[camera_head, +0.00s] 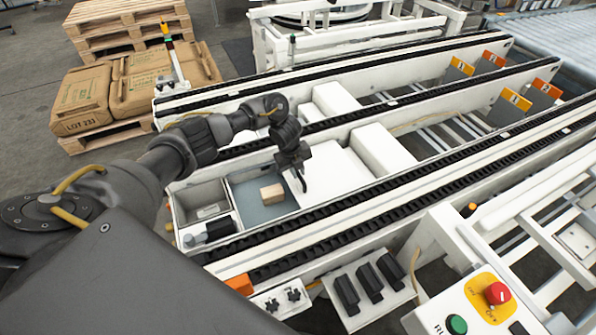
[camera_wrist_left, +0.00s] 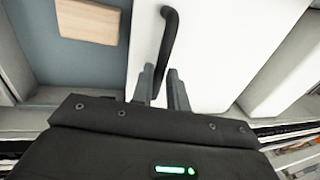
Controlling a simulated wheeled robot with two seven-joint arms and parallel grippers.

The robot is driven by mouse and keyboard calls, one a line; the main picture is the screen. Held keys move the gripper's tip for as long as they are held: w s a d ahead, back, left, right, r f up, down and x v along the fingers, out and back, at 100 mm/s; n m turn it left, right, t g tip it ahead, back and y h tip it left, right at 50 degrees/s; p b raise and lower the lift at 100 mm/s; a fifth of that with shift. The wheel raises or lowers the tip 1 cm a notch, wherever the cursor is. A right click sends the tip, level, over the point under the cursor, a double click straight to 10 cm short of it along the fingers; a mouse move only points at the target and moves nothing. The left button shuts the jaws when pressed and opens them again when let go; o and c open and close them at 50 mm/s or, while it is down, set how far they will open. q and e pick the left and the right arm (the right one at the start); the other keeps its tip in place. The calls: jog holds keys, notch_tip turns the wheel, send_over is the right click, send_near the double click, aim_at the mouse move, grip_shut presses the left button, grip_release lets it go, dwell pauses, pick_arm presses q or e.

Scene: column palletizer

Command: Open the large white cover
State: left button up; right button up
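The large white cover (camera_head: 336,172) lies flat between the black conveyor rails, beside a grey-blue compartment. It also fills the middle of the left wrist view (camera_wrist_left: 225,45). Its dark curved handle (camera_wrist_left: 168,42) stands at the cover's left edge. My left gripper (camera_head: 297,180) points down at that edge. In the left wrist view its two fingers (camera_wrist_left: 161,86) are apart, with the lower part of the handle between them. I see a gap beside the handle, and firm contact cannot be told. My right gripper is not in view.
A small wooden block (camera_head: 272,194) lies in the grey-blue compartment (camera_head: 246,190). A white box (camera_head: 382,150) stands right of the cover. Black rails (camera_head: 330,205) run along both sides. A control panel (camera_head: 470,310) with red and green buttons is at lower right.

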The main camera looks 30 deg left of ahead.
pick_arm(q)
jog(key=o, duration=0.3)
